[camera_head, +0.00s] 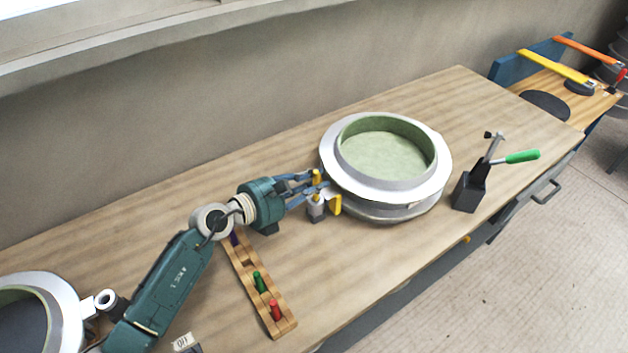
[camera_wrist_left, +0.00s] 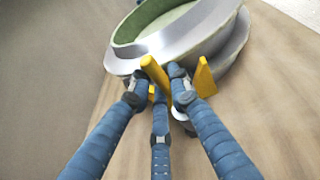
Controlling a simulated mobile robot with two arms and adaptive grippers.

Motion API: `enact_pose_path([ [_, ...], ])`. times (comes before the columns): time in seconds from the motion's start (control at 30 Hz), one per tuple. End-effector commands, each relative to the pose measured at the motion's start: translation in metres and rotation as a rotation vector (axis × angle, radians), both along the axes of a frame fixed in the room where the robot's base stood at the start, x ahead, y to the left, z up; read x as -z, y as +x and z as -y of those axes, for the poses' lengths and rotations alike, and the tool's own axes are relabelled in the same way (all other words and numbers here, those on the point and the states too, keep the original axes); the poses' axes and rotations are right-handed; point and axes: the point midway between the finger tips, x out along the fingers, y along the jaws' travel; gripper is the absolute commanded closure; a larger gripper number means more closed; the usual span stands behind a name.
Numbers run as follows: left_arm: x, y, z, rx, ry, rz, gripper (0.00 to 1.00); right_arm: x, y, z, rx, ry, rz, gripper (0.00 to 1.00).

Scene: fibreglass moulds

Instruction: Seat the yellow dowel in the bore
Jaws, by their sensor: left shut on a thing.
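My left gripper (camera_head: 312,188) is shut on the yellow dowel (camera_head: 317,176), beside the near-left side of the round mould (camera_head: 436,160). In the left wrist view the dowel (camera_wrist_left: 155,73) stands slightly tilted between the fingers (camera_wrist_left: 160,86), close to the mould's pale rim (camera_wrist_left: 190,40). A small grey cylindrical fitting (camera_head: 316,208) with a yellow tab (camera_head: 336,205) sits just below the fingers. The tab also shows in the left wrist view (camera_wrist_left: 204,76). The dowel's lower end is hidden by the fingers, and I cannot make out the bore. My right gripper is not in view.
A wooden rack (camera_head: 248,265) with a green peg (camera_head: 259,282) and a red peg (camera_head: 275,309) lies below my arm. A black-based lever clamp (camera_head: 468,192) with a green handle (camera_head: 522,156) stands right of the mould. Another mould (camera_head: 68,300) is at lower left. The bench behind is clear.

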Motion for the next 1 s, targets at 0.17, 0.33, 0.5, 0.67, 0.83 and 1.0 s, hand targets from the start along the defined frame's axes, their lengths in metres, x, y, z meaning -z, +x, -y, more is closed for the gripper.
enact_pose_path([
  [0.17,-0.0004,0.0001,0.0002,0.000,-0.001,0.001,1.00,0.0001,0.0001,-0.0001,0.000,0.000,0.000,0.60],
  [0.33,-0.0009,0.0004,-0.0003,-0.001,0.001,0.001,1.00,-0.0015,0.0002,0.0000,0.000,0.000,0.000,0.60],
  [0.5,-0.0003,0.0005,-0.0003,-0.001,-0.001,0.001,1.00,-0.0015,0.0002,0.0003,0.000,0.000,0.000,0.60],
  [0.67,0.0001,0.0004,-0.0001,-0.001,-0.001,0.001,1.00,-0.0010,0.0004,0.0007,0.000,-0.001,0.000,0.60],
  [0.83,0.0037,0.0003,-0.0001,-0.001,-0.001,0.001,1.00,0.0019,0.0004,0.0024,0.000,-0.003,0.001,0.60],
  [1.0,0.0087,0.0002,-0.0002,0.000,0.001,0.000,1.00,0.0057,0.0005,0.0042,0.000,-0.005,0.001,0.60],
])
